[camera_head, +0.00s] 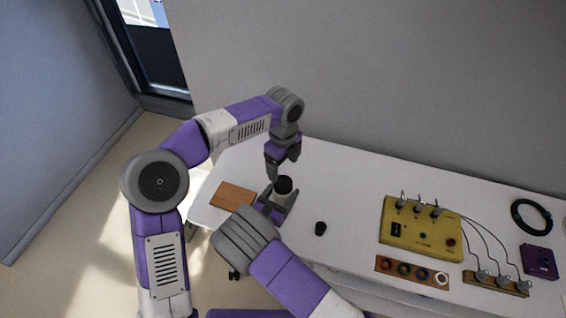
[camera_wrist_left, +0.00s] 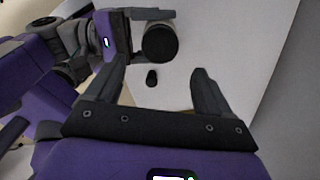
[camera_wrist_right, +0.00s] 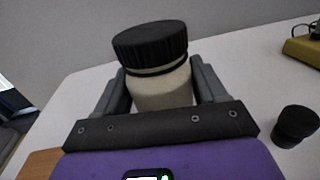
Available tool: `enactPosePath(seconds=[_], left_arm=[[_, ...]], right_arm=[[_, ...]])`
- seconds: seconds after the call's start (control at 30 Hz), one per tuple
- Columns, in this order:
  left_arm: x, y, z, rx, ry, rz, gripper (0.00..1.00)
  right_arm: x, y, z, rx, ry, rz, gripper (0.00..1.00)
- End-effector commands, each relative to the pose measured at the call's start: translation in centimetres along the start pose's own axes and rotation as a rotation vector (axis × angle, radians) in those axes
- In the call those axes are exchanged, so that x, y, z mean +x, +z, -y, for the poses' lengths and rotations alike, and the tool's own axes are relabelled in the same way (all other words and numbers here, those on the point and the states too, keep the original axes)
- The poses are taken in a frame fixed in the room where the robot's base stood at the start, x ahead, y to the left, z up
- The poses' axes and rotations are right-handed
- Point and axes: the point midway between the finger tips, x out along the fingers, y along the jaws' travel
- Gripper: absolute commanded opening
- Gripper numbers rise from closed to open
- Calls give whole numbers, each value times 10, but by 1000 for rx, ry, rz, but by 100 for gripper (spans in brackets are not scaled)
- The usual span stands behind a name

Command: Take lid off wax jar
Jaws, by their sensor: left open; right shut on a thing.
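The wax jar (camera_wrist_right: 160,92) has a pale body and a black ribbed lid (camera_wrist_right: 150,45), which is on top of it. The jar stands upright between the fingers of my right gripper (camera_wrist_right: 163,90), which is shut on its body below the lid. In the head view the jar (camera_head: 281,197) and its dark lid (camera_head: 284,184) show near the left part of the table. My left gripper (camera_head: 282,166) is open and empty above the lid, apart from it. In the left wrist view the lid (camera_wrist_left: 160,43) shows beyond the open fingers (camera_wrist_left: 160,80).
A small black object (camera_head: 320,228) stands on the white table (camera_head: 350,190) right of the jar. A brown board (camera_head: 232,195) lies to the left. A yellow box (camera_head: 420,228) with wires, a coloured-ring strip (camera_head: 411,270), a purple box (camera_head: 539,262) and a black coil (camera_head: 531,216) lie farther right.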

Motion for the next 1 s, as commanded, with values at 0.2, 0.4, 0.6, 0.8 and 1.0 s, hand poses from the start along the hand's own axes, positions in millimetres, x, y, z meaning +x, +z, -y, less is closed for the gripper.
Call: enactPosePath(seconds=[0.2, 0.4, 0.6, 0.8, 1.0], left_arm=[[19, 0, -1, 26, 3, -1, 82], [51, 0, -1, 25, 2, -1, 82], [73, 1, 0, 23, 0, 0, 82], [80, 0, 0, 23, 0, 0, 82], [79, 0, 0, 22, -1, 0, 79]], right_arm=[[0, -1, 0, -1, 0, -3, 0], [0, -1, 0, -1, 0, -3, 0], [0, -1, 0, -1, 0, -3, 0], [0, -1, 0, -1, 0, -3, 0], [0, -1, 0, -1, 0, -3, 0]])
